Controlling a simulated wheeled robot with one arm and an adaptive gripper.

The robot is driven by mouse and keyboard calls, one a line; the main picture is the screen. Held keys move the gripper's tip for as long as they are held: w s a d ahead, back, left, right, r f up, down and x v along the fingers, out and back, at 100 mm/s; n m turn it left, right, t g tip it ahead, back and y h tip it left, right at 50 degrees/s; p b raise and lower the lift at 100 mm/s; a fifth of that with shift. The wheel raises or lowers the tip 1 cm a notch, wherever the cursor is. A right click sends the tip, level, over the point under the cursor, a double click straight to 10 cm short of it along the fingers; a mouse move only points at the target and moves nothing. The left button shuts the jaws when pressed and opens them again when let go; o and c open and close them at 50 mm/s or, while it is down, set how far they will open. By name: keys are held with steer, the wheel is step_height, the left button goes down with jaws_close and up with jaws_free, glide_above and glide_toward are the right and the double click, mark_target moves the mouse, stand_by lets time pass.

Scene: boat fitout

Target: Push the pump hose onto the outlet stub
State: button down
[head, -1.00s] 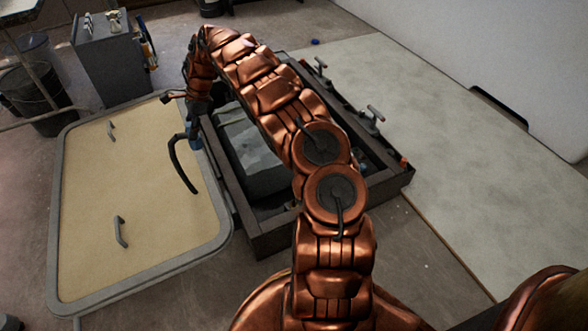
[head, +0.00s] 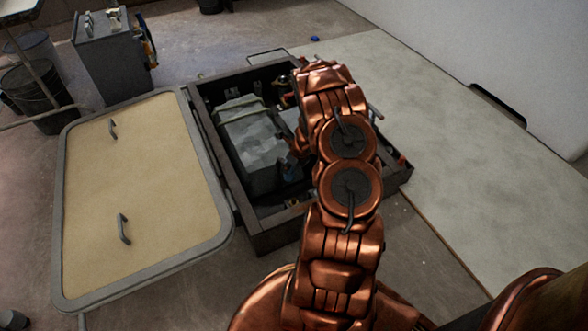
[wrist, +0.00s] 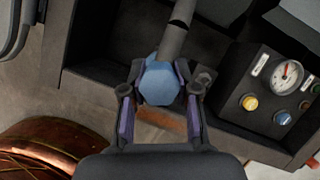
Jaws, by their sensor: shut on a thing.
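In the wrist view my gripper (wrist: 161,98) is shut on a blue faceted collar (wrist: 160,80). The dark grey pump hose (wrist: 177,35) runs up from this collar. In the head view my arm reaches over the right part of an open dark box (head: 262,236), and hides the gripper and most of the hose. I cannot make out the outlet stub in either view.
A grey block (head: 250,140) fills much of the box. A panel (wrist: 268,90) with a gauge and coloured buttons is at right in the wrist view. The beige hatch lid (head: 140,215) with two handles lies open at left. The pale floor sheet (head: 440,130) at right is clear.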

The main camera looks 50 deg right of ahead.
steer(key=shift+s+d+f, duration=0.2)
steer(key=shift+s+f, duration=0.2)
steer(key=shift+s, duration=0.4)
steer(key=shift+s+f+m, duration=0.15)
steer(key=shift+f+m, duration=0.15)
steer(key=shift+f+b, duration=3.1)
steer(key=shift+f, duration=1.7)
steer(key=shift+s+d+b, duration=0.1)
steer(key=shift+b, duration=0.4)
steer(key=shift+f+b, duration=0.45)
steer(key=shift+f+b, duration=0.3)
steer(key=shift+b, duration=0.05)
steer(key=shift+f+b, duration=1.4)
